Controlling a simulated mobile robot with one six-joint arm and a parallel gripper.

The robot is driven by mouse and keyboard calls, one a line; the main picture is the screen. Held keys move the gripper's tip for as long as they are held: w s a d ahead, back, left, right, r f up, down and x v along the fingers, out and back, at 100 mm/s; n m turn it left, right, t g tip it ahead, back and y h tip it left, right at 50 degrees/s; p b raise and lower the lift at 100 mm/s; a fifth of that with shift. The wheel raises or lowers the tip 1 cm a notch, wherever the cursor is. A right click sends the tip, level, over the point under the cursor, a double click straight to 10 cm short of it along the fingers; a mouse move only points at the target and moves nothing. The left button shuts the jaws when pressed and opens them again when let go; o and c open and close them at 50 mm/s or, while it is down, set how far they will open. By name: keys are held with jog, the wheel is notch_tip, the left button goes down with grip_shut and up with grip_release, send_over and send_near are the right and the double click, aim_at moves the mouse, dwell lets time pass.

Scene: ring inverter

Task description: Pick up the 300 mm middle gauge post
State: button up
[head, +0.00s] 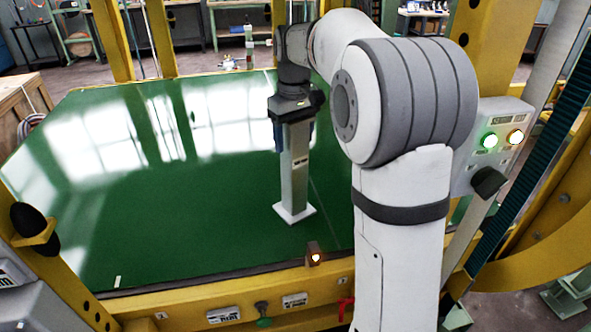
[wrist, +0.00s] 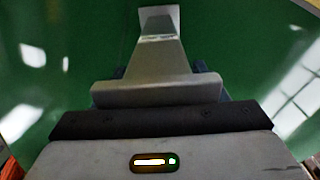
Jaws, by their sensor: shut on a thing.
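The gauge post (head: 295,170) is a grey-white square column with a wider foot plate and a small dark label. It stands upright on the green surface (head: 200,230) in the head view. My gripper (head: 293,128) is above it and shut on its upper part. In the wrist view the post (wrist: 161,60) runs away from the camera down to its foot, with its wide top plate close to the gripper (wrist: 160,78). The dark fingers show on both sides of the post. I cannot tell whether the foot touches the green surface.
A yellow frame (head: 230,300) borders the green surface, with uprights behind and at right. A control box (head: 497,140) with green and amber lights is at right. A wooden crate (head: 20,100) stands at left. The green surface left of the post is clear.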

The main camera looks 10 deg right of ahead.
jog(key=shift+r, duration=0.1)
grip_shut()
